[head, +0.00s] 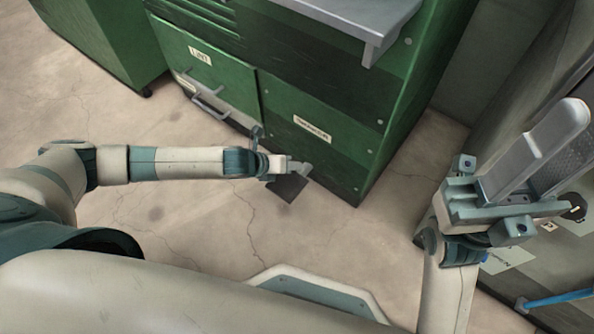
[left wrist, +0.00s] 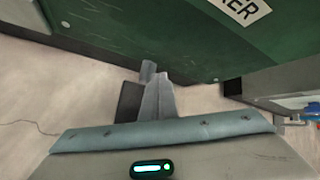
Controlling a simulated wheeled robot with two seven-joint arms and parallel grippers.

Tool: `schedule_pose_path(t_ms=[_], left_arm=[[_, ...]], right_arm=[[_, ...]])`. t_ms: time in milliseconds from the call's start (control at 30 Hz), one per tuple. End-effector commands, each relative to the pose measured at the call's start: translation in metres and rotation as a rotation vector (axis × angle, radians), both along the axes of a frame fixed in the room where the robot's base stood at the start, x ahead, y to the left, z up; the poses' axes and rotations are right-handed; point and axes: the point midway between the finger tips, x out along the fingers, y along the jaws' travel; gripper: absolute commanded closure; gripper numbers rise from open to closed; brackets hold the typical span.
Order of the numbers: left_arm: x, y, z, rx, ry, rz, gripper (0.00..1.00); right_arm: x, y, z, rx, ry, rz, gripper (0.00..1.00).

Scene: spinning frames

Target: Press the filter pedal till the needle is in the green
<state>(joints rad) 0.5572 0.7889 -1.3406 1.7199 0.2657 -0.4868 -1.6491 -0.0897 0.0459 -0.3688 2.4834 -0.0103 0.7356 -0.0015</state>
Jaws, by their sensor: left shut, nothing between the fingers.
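The pedal, a dark flat plate (head: 288,189), sits low at the foot of the green cabinet in the head view. It also shows in the left wrist view (left wrist: 129,104), partly hidden by my fingers. My left gripper (head: 302,167) is shut and empty, low over the pedal; I cannot tell whether it touches it. Its fingers also show in the left wrist view (left wrist: 153,85). My right gripper (head: 545,150) is raised close to the camera at the right; whether its fingers are apart is unclear. I see no readable needle or green band.
The green cabinet (head: 310,115) has labelled panels, a grey handle (head: 209,106) and a grey worktop (head: 355,15) jutting out. A grey unit with a blue bar (head: 560,298) stands at the right. Cracked floor (head: 215,215) is clear in front of the cabinet.

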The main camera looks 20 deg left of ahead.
Motion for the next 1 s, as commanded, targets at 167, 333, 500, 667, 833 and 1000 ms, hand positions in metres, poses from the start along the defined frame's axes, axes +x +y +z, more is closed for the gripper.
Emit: schedule_pose_path(t_ms=[167,333,500,667,833,1000], left_arm=[[0.0000,0.0000,0.0000,0.000,0.000,0.000,1.00],[0.0000,0.0000,0.0000,0.000,0.000,0.000,1.00],[0.0000,0.0001,-0.0001,0.000,0.000,0.000,1.00],[0.0000,0.0002,-0.0011,0.001,0.000,0.000,1.00],[0.0000,0.0002,-0.0056,0.001,0.000,0.000,1.00],[-0.0001,-0.0003,-0.0081,-0.001,0.000,0.000,1.00]], right_arm=[[0.0000,0.0000,-0.0002,0.000,0.001,0.000,0.69],[-0.0001,0.0000,-0.0003,-0.001,0.001,0.000,0.69],[-0.0001,0.0000,-0.0003,-0.001,0.001,0.000,0.69],[-0.0002,-0.0001,0.0004,-0.001,0.001,0.000,0.69],[-0.0001,-0.0001,0.0023,-0.001,0.001,0.000,0.69],[-0.0001,0.0000,0.0028,-0.001,0.001,0.000,0.69]])
